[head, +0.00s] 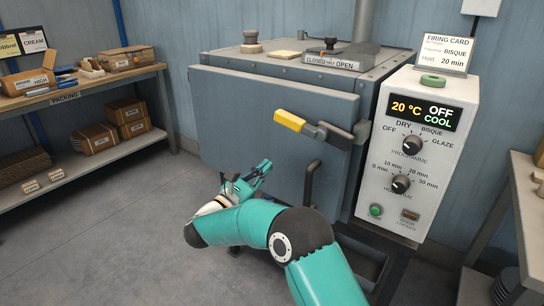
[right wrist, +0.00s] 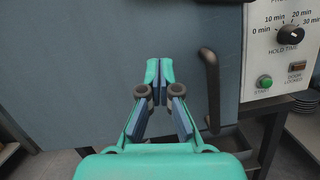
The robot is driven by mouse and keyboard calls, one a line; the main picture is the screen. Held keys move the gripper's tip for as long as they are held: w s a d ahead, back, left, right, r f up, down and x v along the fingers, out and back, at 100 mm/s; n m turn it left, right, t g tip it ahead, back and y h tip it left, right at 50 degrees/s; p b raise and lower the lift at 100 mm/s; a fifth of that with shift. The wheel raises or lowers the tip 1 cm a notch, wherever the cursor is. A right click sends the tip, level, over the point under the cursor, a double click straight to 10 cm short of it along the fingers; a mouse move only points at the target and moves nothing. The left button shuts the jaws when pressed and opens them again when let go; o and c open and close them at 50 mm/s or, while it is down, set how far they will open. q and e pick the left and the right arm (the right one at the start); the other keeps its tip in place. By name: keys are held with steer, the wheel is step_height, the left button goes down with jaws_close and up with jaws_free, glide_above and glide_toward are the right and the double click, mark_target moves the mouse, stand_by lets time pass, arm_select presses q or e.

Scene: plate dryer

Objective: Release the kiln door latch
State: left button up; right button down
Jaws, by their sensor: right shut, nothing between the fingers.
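The kiln door (head: 235,105) is a flat blue-grey panel and looks closed. Its latch lever, with a yellow grip (head: 289,120), lies nearly level across the door's right side, its dark end tilted slightly down. A dark upright door handle (head: 311,182) is below the latch; it also shows in the right wrist view (right wrist: 211,90). My right gripper (head: 265,165) is in front of the door, below the yellow grip and left of the handle, apart from both. In the right wrist view its fingers (right wrist: 153,70) are together and empty. My left gripper is not in view.
The control box (head: 463,165) right of the door reads 20 °C, OFF, COOL. Its door-locked lamp (head: 410,214) looks dim. A vent lever (head: 331,44) is on the kiln top. A packing shelf (head: 75,95) is at left, another bench (head: 525,215) at right. The floor at left is clear.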

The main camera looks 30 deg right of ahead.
mark_target(303, 124)
steer(key=w+d+r+p, duration=0.2)
steer(key=d+r+p, duration=0.1)
steer(key=d+r, duration=0.3)
steer(key=d, duration=0.2)
steer(key=shift+w+d, duration=0.2)
steer(key=shift+d, duration=0.1)
